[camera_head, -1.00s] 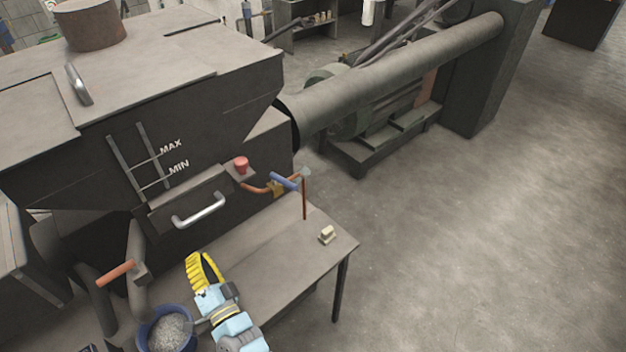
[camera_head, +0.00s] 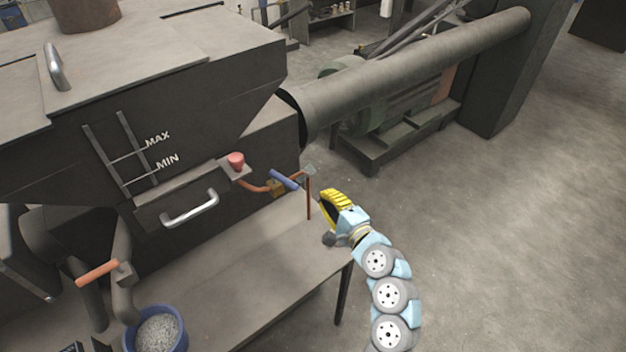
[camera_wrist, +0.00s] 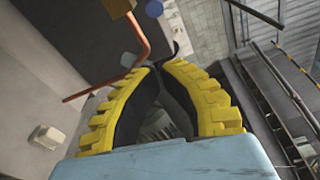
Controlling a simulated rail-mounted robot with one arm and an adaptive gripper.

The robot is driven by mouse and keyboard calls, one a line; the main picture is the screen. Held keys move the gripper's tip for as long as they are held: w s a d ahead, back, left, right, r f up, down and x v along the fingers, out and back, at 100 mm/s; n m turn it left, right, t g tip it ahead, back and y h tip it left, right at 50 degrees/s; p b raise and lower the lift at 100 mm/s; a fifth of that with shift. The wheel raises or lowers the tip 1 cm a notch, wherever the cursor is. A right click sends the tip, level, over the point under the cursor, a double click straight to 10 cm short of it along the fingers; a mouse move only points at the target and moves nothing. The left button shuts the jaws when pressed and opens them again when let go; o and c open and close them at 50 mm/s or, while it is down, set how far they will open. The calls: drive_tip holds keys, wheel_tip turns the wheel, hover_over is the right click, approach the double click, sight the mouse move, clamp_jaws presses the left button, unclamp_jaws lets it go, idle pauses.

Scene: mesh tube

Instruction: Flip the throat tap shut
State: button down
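A tap with a blue lever handle (camera_head: 284,180) and a brass body (camera_head: 276,187) sits on a thin copper pipe (camera_head: 309,198) that bends down over the bench. I cannot tell from the lever whether it is open or shut. In the wrist view the brass body (camera_wrist: 116,7), the copper pipe (camera_wrist: 128,52) and part of the blue handle (camera_wrist: 154,8) show beyond the fingers. My gripper (camera_head: 327,196) is just right of the pipe's downward end, apart from the handle. Its yellow-backed fingers (camera_wrist: 157,67) have their tips together, with nothing seen between them.
A red knob (camera_head: 236,161) and a metal handle (camera_head: 190,209) are on the dark machine left of the tap. An orange lever (camera_head: 97,273) is above a blue bucket (camera_head: 183,338) of grey granules. A small pale block (camera_wrist: 47,137) lies on the bench (camera_head: 250,262). Open floor lies right.

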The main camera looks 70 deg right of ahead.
sight(294, 188)
drive_tip(key=w+d+p, duration=0.2)
drive_tip(key=w+p, duration=0.2)
drive_tip(key=w, duration=0.4)
drive_tip(key=shift+w+d+r, duration=0.15)
drive_tip(key=shift+w, duration=0.05)
idle(0.8)
drive_tip(key=shift+w+a, duration=0.15)
drive_tip(key=shift+a, duration=0.95)
